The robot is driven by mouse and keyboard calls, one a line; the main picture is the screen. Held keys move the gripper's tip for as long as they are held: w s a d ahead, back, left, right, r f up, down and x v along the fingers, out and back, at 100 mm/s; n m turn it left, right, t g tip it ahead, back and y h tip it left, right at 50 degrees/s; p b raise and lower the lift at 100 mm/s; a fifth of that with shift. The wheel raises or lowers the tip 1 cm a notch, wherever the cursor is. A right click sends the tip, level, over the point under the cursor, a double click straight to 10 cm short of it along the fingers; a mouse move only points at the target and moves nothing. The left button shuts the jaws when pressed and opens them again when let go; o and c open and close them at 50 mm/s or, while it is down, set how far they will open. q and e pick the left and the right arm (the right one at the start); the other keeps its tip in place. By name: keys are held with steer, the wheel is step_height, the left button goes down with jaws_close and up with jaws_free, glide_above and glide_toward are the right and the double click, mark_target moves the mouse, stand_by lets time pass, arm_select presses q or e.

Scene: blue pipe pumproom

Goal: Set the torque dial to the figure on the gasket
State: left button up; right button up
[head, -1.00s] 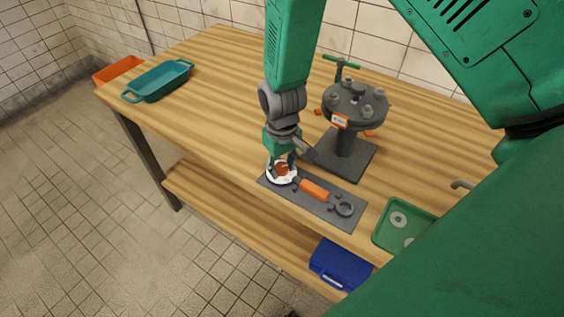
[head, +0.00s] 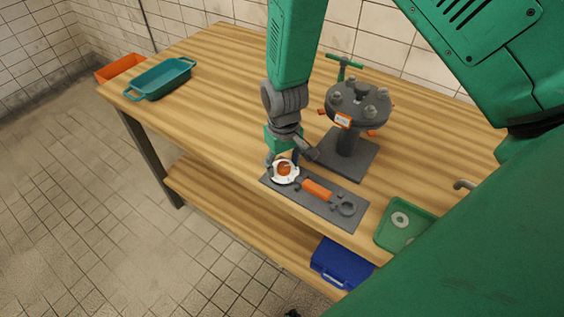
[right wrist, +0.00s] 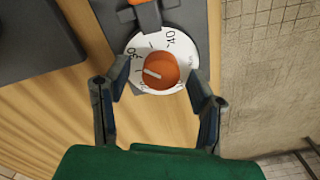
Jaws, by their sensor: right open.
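The torque dial is an orange knob (right wrist: 158,71) on a white scale disc (right wrist: 177,80); its disc also shows in the head view (head: 292,178). In the right wrist view the figures 30 and 40 are readable. The knob's white mark points left, slightly below the 30. My right gripper (head: 283,160) is open over the dial, its fingers (right wrist: 160,84) apart on both sides of the knob. A torque wrench with an orange handle (head: 317,190) lies on a dark plate. A bolted flange (head: 357,102) carries an orange-edged tag (head: 342,120), its figure too small to read. My left gripper does not show.
The flange's base (head: 347,160) stands close behind the dark plate (head: 325,211). A green tray (head: 389,237) with pale rings is at right. A teal tray (head: 161,80) and an orange bin (head: 120,67) are at far left. A blue box (head: 342,262) sits below. The tabletop's left middle is clear.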

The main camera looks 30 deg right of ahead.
mark_target(283, 165)
step_height(283, 165, up, 12)
stand_by(0.4)
steer(key=shift+w, duration=0.1)
steer(key=shift+f, duration=0.1)
